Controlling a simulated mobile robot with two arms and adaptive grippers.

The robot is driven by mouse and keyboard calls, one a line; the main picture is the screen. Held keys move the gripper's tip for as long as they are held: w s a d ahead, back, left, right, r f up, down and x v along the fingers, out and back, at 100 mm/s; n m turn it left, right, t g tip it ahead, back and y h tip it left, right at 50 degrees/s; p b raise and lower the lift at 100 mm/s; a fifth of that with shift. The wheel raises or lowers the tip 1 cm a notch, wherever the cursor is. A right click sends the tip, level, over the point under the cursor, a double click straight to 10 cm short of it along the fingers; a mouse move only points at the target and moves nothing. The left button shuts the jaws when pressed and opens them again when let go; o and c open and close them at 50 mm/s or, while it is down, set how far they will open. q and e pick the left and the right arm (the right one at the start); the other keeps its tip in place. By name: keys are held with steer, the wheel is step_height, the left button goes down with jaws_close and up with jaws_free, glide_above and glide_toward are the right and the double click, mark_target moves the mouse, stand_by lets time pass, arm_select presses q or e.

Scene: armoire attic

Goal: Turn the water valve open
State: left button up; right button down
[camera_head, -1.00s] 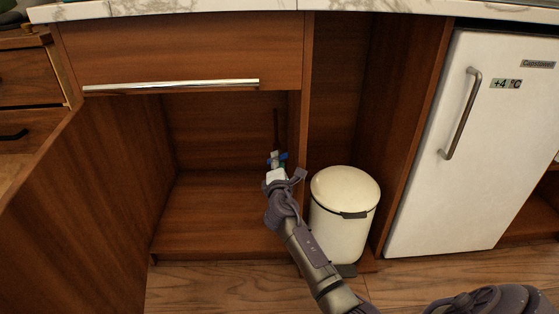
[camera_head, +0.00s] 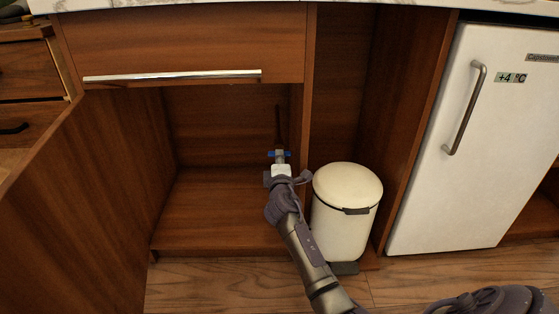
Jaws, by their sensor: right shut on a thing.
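The water valve (camera_head: 279,154) sits low inside the open cabinet, near its right wall. My right gripper (camera_head: 281,168) reaches into the cabinet and is shut on the valve. The gripper and its wrist hide the lower part of the valve. My left gripper is not in view.
The open cabinet door (camera_head: 90,205) stands at the left. A drawer (camera_head: 180,45) with a long metal handle is above the opening. A cream trash bin (camera_head: 346,212) stands close right of my right arm. A white fridge (camera_head: 455,150) is farther right.

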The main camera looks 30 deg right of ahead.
steer(key=c, duration=1.3)
jaws_free()
steer(key=shift+d, duration=0.1)
steer(key=v, duration=1.2)
steer(key=shift+s, duration=0.1)
steer(key=shift+f, duration=0.1)
